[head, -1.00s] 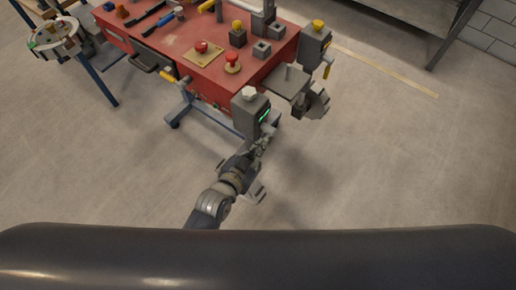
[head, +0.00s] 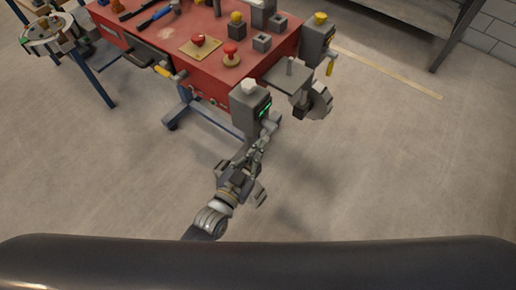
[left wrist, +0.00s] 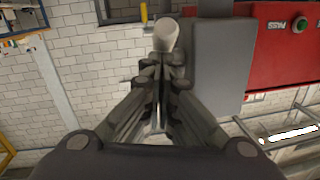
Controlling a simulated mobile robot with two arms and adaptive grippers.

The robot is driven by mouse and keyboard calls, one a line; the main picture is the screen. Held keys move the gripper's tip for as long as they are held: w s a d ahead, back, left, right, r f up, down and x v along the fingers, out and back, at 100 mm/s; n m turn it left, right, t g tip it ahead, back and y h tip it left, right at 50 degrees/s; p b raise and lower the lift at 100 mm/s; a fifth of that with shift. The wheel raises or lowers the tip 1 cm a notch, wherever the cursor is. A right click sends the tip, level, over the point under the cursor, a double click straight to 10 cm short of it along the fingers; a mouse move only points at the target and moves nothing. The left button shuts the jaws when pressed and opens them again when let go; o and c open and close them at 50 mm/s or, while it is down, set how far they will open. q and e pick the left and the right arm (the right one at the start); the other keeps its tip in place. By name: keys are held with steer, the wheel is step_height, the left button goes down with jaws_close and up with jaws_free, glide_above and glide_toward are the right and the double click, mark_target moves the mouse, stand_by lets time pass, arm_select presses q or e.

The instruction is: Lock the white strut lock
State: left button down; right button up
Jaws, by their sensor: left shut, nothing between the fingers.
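A grey box with a white knob (head: 249,88) on top and a green-lit display stands at the near corner of the red bench (head: 215,72). My left gripper (head: 266,130) is at the lower right of this box in the head view, fingers shut with nothing between them. In the left wrist view, a white rounded handle end (left wrist: 166,34) shows just beyond my left fingertips (left wrist: 163,62), beside a grey housing (left wrist: 222,70). It looks like the white strut lock's handle. Whether the fingers touch it I cannot tell. My right gripper is not in view.
A second grey box with a yellow knob (head: 320,18) and a hanging yellow handle (head: 330,67) stands farther right. A small grey shelf (head: 288,78) juts out between the boxes. Red buttons and tools sit on the bench. The floor to the right is clear.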

arm_select(q)
steer(key=shift+w+d+f+b, duration=0.25)
steer(key=shift+f+b, duration=0.25)
steer(key=shift+f, duration=0.35)
steer(key=shift+w+d+f+b, duration=0.15)
steer(key=shift+w+f+b, duration=0.25)
steer(key=shift+f, duration=0.5)
steer(key=shift+w+d+f+b, duration=0.2)
steer(key=shift+f+b, duration=0.4)
steer(key=shift+f, duration=0.25)
steer(key=shift+w+d+f+b, duration=0.4)
steer(key=shift+w+d+f, duration=0.2)
steer(key=shift+w+f, duration=0.25)
steer(key=v, duration=1.2)
